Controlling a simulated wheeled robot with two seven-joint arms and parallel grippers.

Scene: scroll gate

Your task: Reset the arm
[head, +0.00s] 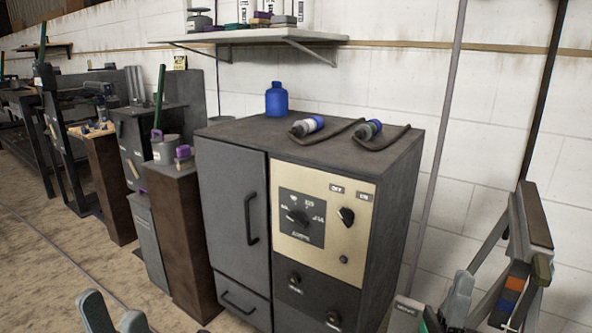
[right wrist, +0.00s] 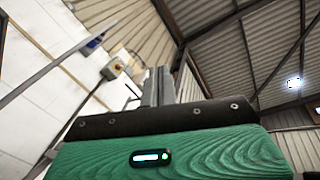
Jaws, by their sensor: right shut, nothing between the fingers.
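My left gripper (head: 111,309) shows at the bottom left edge of the head view, its two grey fingertips apart with nothing between them. My right gripper (head: 461,288) is low at the right of the head view, to the right of the dark cabinet (head: 233,195). In the right wrist view its grey fingers (right wrist: 159,86) are together and empty, pointing up past a black bar and a green panel. That view looks up toward the wall and roof. Neither gripper is seen touching anything.
A wall shelf (head: 255,38) hangs above. A brown pedestal (head: 184,235) and benches stand left. Bare floor (head: 40,250) is at lower left.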

